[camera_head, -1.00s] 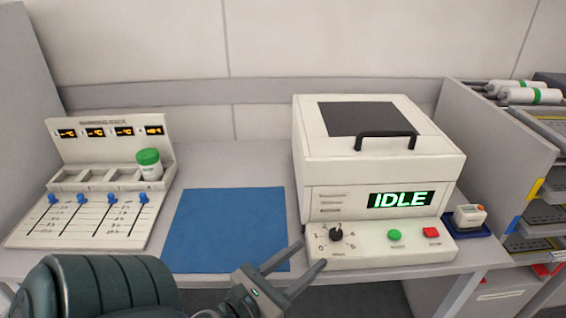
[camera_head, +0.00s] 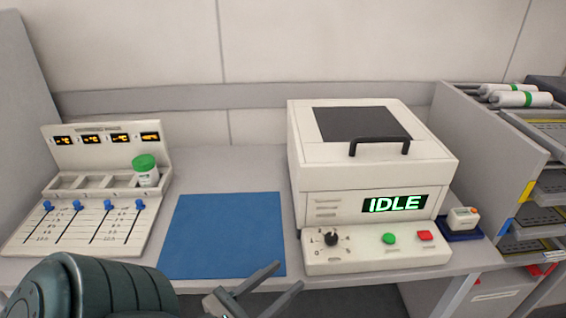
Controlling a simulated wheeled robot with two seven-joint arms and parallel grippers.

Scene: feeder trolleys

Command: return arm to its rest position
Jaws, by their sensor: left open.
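My left gripper (camera_head: 270,290) is at the bottom centre of the head view. Its two fingers are apart with nothing between them. It is in front of the blue mat (camera_head: 222,235), its fingertips low over the mat's front edge and the bench edge. My left arm comes in from the lower left, with a dark rounded link. My right gripper is not in view.
A white machine (camera_head: 375,180) with a black lid handle and an IDLE display stands at centre right. At the left is a slider panel (camera_head: 85,225) with a green-capped jar (camera_head: 146,172) in its rack. A small white block (camera_head: 463,218) sits on a blue tray at right. Shelves (camera_head: 540,185) stand at far right.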

